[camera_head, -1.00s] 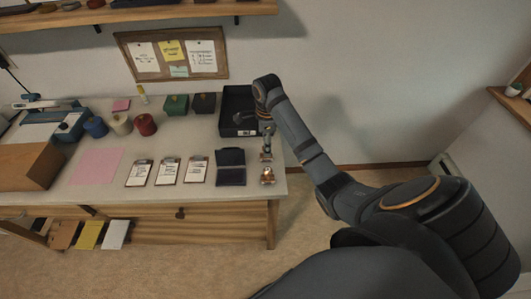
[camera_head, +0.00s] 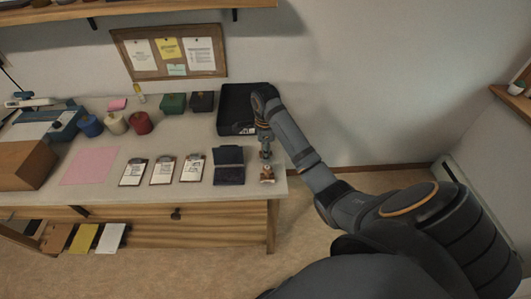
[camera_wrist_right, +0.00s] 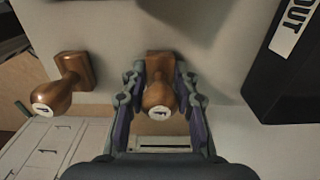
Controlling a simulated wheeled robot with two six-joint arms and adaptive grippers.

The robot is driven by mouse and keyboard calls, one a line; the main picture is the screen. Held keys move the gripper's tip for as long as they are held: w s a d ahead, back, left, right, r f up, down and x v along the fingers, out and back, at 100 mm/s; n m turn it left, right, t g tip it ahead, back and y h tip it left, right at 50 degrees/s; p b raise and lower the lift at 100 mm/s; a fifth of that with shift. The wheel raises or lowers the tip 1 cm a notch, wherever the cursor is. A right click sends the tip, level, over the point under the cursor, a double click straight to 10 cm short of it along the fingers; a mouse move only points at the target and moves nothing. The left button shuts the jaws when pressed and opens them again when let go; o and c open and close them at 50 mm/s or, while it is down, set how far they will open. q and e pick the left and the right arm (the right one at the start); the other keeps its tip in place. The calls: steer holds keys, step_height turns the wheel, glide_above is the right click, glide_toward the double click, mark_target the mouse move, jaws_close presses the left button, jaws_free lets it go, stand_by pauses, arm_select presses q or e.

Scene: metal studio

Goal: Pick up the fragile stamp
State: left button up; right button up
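Two wooden stamps with rounded handles stand on the table's right end. In the right wrist view, one stamp (camera_wrist_right: 158,97) is between the fingers of my right gripper (camera_wrist_right: 159,85), with a narrow gap at each side of its handle. The other stamp (camera_wrist_right: 66,84) stands apart to the left. Each has a small pale mark on its knob, too small to read, so I cannot tell which is the fragile one. In the head view the right gripper (camera_head: 265,152) hides most of the first stamp; the other stamp (camera_head: 267,174) is nearer the front edge. My left gripper is out of view.
A black tray (camera_head: 228,125) is behind the gripper; in the wrist view its wall reads OUT (camera_wrist_right: 290,28). The table's right edge is close to the stamps.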

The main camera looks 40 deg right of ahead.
jaws_close()
steer(key=shift+r, duration=0.35)
step_height(320, 180, up, 3)
steer(key=shift+f+p, duration=0.15)
steer(key=shift+p, duration=0.9)
steer(key=a+r+p, duration=0.9)
steer(key=a+p, duration=0.2)
steer(key=a, duration=0.3)
steer(key=shift+r, duration=0.3)
